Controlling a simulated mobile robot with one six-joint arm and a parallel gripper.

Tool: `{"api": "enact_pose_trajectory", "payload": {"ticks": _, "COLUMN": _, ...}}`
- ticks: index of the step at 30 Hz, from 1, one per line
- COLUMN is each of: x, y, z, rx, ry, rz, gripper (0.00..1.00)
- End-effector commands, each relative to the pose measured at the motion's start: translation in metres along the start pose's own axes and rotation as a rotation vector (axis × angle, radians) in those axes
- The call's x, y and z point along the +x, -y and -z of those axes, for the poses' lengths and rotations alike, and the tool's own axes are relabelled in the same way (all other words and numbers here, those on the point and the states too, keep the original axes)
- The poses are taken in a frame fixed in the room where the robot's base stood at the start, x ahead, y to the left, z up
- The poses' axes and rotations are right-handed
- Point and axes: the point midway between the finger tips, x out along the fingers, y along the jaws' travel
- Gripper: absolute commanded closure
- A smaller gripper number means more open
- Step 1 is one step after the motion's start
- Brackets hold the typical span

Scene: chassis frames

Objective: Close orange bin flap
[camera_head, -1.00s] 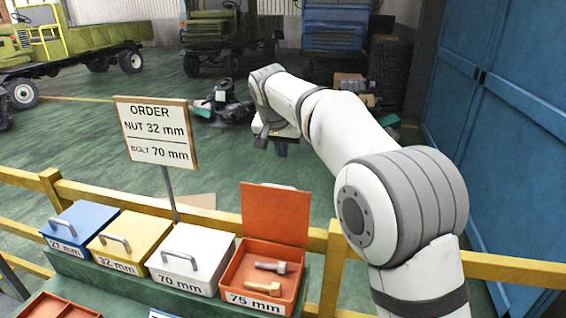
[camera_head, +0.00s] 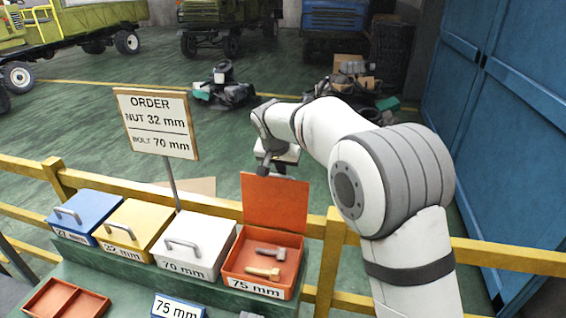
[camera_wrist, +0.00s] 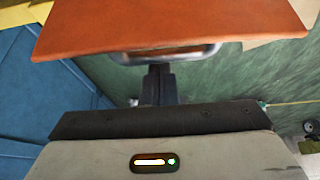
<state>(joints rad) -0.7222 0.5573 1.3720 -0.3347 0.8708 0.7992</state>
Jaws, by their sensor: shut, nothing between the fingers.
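The orange bin (camera_head: 236,281), labelled 75 mm, stands at the right end of the bin row. Its flap (camera_head: 275,203) is raised, standing up from the bin's back edge. Two bolts (camera_head: 262,271) lie inside the bin. My gripper (camera_head: 272,167) is shut and empty, on the far side of the flap at its top edge; its tips are partly hidden in the head view. In the wrist view the flap (camera_wrist: 170,25) spans the top, with a grey handle (camera_wrist: 165,56) on its outer face. My gripper's dark fingers (camera_wrist: 159,74) are close to the handle; contact cannot be told.
Closed white (camera_head: 190,262), yellow (camera_head: 130,235) and blue bins (camera_head: 78,222) stand to the left. An order sign (camera_head: 157,124) rises behind them. A yellow rail (camera_head: 400,245) runs behind the bins. An orange divided tray (camera_head: 65,300) lies in front.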

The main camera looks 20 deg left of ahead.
Motion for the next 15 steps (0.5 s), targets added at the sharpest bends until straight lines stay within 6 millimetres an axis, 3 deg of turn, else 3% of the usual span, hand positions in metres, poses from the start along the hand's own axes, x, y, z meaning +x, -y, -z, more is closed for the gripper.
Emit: {"api": "enact_pose_trajectory", "payload": {"ticks": 15, "x": 0.0007, "y": -0.0004, "z": -0.0023, "rx": 0.0, "ry": -0.024, "rz": 0.001, "gripper": 1.0}}
